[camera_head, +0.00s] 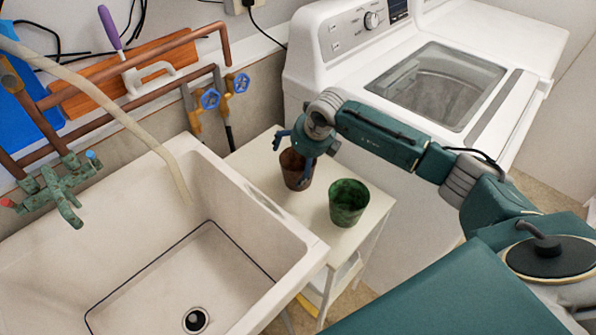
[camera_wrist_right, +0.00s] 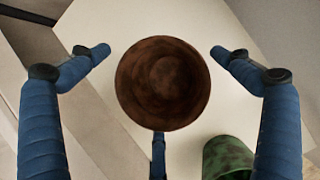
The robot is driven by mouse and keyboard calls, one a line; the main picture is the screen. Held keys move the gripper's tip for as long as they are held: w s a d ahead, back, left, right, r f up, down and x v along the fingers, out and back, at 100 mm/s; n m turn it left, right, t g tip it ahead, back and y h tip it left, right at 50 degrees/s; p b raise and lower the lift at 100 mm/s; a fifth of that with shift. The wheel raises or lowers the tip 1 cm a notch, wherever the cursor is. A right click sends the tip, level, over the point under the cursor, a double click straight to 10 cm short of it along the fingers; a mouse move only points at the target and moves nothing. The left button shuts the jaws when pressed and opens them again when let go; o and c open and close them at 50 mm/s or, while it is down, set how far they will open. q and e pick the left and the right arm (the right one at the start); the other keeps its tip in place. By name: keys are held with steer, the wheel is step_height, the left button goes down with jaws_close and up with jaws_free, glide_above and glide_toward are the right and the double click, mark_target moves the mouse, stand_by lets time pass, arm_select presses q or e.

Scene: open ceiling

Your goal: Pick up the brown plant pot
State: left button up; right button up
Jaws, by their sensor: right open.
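The brown plant pot (camera_head: 296,170) stands upright on a small white table (camera_head: 262,150) in the head view. In the right wrist view the brown pot (camera_wrist_right: 162,82) shows from above, its open mouth facing the camera. My right gripper (camera_head: 294,147) is right over the pot, partly covering its rim. In the right wrist view the open fingers of my right gripper (camera_wrist_right: 160,60) stand on either side of the pot, with gaps to its rim, and a third finger shows below it. My left gripper is not in view.
A green pot (camera_head: 348,202) stands on the same table, close to the brown one; it also shows in the right wrist view (camera_wrist_right: 228,158). A white sink (camera_head: 310,255) borders the table at left. A washing machine (camera_head: 340,75) stands behind. Pipes and valves (camera_head: 210,98) line the wall.

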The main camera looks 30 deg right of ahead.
steer(key=c, duration=1.2)
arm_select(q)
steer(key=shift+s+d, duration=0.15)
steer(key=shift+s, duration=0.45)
arm_select(e)
steer(key=shift+c, duration=0.4)
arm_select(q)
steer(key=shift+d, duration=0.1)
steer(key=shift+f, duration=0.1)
arm_select(e)
steer(key=shift+r, duration=0.15)
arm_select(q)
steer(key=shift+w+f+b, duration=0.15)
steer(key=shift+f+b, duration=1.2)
arm_select(e)
step_height(320, 180, up, 20)
